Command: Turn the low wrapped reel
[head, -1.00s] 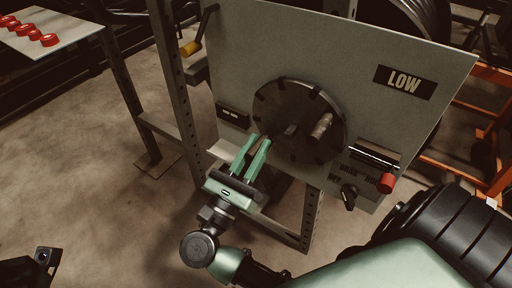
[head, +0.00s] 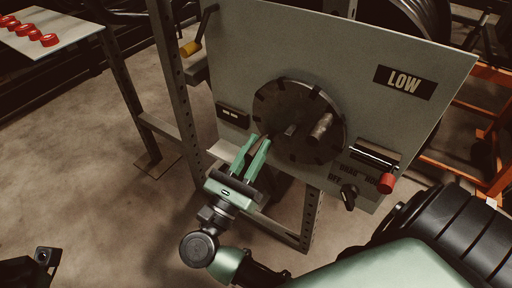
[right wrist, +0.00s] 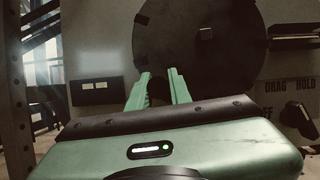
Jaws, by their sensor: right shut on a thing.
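A dark round disc (head: 293,97) with notches around its rim and a brown stub handle (head: 322,127) is mounted on the front of a grey panel (head: 340,60) marked LOW. The disc also shows in the right wrist view (right wrist: 205,35). My right gripper (head: 261,142) is at the disc's lower left edge, its green fingers close together and shut on the disc's rim. The exact contact is hidden between the fingers in the right wrist view (right wrist: 159,76). Dark coils (head: 415,18) show behind the panel's top.
A drag/hold control with a red knob (head: 387,183) and a black knob (head: 349,196) are right of the disc. Metal posts stand left; an orange frame (head: 470,170) is right. Open floor (head: 80,190) lies left.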

